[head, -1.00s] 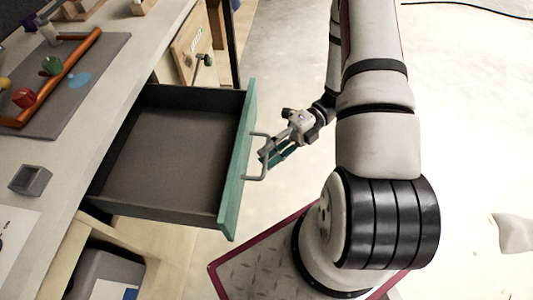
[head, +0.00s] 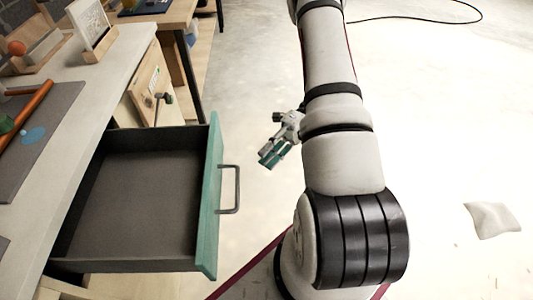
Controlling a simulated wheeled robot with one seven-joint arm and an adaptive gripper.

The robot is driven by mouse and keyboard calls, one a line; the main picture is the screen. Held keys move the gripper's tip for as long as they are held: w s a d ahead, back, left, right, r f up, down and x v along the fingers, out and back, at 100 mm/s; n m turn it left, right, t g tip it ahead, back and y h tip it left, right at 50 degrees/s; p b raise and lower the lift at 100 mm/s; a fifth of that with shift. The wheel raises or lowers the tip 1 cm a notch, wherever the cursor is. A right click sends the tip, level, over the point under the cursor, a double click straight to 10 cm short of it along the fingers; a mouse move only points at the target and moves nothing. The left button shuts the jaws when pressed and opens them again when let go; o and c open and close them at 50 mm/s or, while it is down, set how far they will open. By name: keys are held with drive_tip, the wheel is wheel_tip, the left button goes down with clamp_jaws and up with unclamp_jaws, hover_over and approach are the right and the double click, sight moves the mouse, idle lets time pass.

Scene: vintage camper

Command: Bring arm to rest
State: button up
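My gripper (head: 273,155) hangs in the head view to the right of the open drawer, partly behind my arm. It is apart from the drawer handle (head: 236,190), with bare floor around it. Its teal-tipped fingers show a small gap, and nothing is visible between them. My arm (head: 330,90) rises from my base at the bottom and reaches toward the top of the picture. The drawer (head: 135,205), grey inside with a teal front (head: 210,195), stands pulled out and looks empty.
The workbench (head: 85,95) runs along the left with a grey mat (head: 40,125), an orange bar (head: 25,112) and a white framed card (head: 90,25). A white crumpled cloth or cushion (head: 492,220) lies on the floor at right. A dark cable (head: 440,18) lies far back. The floor (head: 440,130) at right is mostly clear.

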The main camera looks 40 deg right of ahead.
drive_tip(key=s+a+r+n+g+h+p, duration=0.1)
drive_tip(key=a+r+n+h+p, duration=0.2)
drive_tip(key=r+n, duration=0.6)
drive_tip(key=s+a+r+n+g+h, duration=0.1)
drive_tip(key=a+r+n+h, duration=0.4)
drive_tip(key=r, duration=0.5)
drive_tip(key=s+a+r+n+t+h+p, duration=0.2)
drive_tip(key=s+r+n+t+h, duration=0.2)
drive_tip(key=r+n, duration=0.4)
drive_tip(key=s+a+r+n+t+h+p, duration=0.2)
drive_tip(key=s+r+n+t+h, duration=0.2)
drive_tip(key=n, duration=1)
wheel_tip(320, 180, up, 4)
drive_tip(key=s, duration=0.2)
drive_tip(key=shift+s+a, duration=0.3)
drive_tip(key=shift+s, duration=0.05)
